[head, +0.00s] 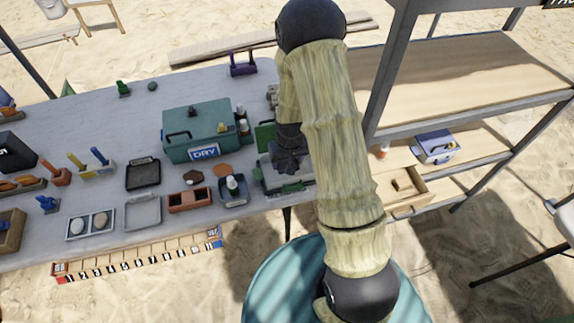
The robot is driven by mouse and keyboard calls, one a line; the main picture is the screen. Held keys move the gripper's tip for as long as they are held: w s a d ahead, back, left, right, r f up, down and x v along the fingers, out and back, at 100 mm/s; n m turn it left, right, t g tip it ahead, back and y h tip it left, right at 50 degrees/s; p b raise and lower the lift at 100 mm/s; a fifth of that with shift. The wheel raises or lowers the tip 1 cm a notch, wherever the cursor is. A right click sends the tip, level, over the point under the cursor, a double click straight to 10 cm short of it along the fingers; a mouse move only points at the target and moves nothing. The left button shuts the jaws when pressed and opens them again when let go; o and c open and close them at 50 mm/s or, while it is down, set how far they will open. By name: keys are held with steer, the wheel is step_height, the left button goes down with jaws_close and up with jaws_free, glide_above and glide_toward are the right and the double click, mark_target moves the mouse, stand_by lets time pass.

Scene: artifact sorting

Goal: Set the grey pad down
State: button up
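My gripper (288,166) is dark and points down over the right end of the table, above a dark green-edged item (271,186). My arm hides part of this area.
The grey table (90,120) holds a green box marked DRY (197,133), a red-brown tray (189,201), a blue container (233,190) and a panel with two oval stones (90,224). A metal shelf (470,85) stands right. The table's back left is fairly clear.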

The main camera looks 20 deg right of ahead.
steer(key=shift+f, duration=1.4)
steer(key=shift+f, duration=0.15)
steer(key=o, duration=0.9)
steer(key=shift+o, duration=0.2)
step_height(320, 180, up, 12)
steer(key=s, duration=0.1)
steer(key=shift+s, duration=0.4)
